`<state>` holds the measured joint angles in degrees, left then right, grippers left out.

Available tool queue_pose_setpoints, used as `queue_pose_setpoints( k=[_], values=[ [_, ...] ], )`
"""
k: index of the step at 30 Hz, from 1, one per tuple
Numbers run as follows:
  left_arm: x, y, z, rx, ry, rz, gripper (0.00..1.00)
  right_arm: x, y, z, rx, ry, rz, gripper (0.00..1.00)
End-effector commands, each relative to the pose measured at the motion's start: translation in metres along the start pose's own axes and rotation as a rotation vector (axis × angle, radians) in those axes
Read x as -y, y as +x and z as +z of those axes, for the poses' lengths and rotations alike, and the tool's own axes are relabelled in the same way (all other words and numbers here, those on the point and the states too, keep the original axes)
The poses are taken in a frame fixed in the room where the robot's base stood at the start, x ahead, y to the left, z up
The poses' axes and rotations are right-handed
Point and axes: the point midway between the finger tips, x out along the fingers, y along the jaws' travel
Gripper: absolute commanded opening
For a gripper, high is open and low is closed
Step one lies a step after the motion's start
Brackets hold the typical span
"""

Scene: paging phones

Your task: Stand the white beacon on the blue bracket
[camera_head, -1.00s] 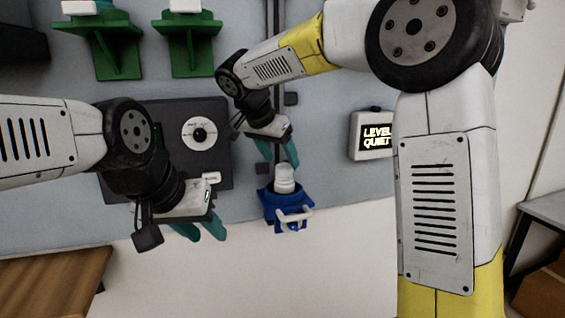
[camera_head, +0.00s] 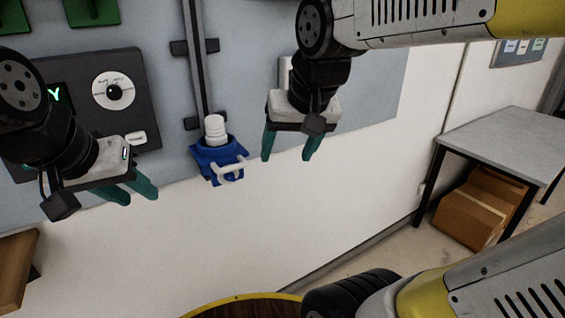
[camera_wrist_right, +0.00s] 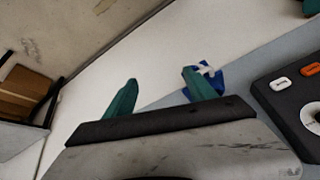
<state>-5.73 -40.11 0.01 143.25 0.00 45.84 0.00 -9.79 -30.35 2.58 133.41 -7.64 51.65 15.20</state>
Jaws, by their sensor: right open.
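The white beacon (camera_head: 215,130) stands upright in the blue bracket (camera_head: 212,158) on the wall panel, at the lower end of a dark vertical rail. A white handle-like piece (camera_head: 229,172) shows at the bracket's front. My right gripper (camera_head: 286,158) is open and empty, to the right of the bracket and apart from it. In the right wrist view its fingers (camera_wrist_right: 160,76) are spread with nothing between them; the blue bracket (camera_wrist_right: 213,84) shows partly behind one finger, and I cannot make out the beacon there. My left gripper (camera_head: 138,197) is left of the bracket, its fingers apart and empty.
A dark panel with a white dial (camera_head: 114,91) is on the wall at left. Green brackets (camera_head: 92,10) are at the upper left. A grey table (camera_head: 510,135) with a cardboard box (camera_head: 470,215) under it stands at right. A round wooden top (camera_head: 245,308) is at the bottom.

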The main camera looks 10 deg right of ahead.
Motion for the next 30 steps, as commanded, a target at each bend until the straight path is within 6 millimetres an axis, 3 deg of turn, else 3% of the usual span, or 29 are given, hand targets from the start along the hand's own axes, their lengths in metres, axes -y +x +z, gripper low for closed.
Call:
queue_pose_setpoints(
  k=[3,7,30],
  values=[
    [0.000,0.000,0.000,0.000,0.000,0.000,0.36,-0.009,0.002,0.029,-0.049,-0.035,-0.050,0.65],
    [0.000,0.000,0.000,0.000,0.000,0.000,0.36,-0.011,0.005,0.042,-0.079,-0.062,-0.077,0.65],
    [0.000,0.000,0.000,0.000,0.000,0.000,0.36,-0.011,0.005,0.044,-0.082,-0.070,-0.080,0.65]
  ],
)
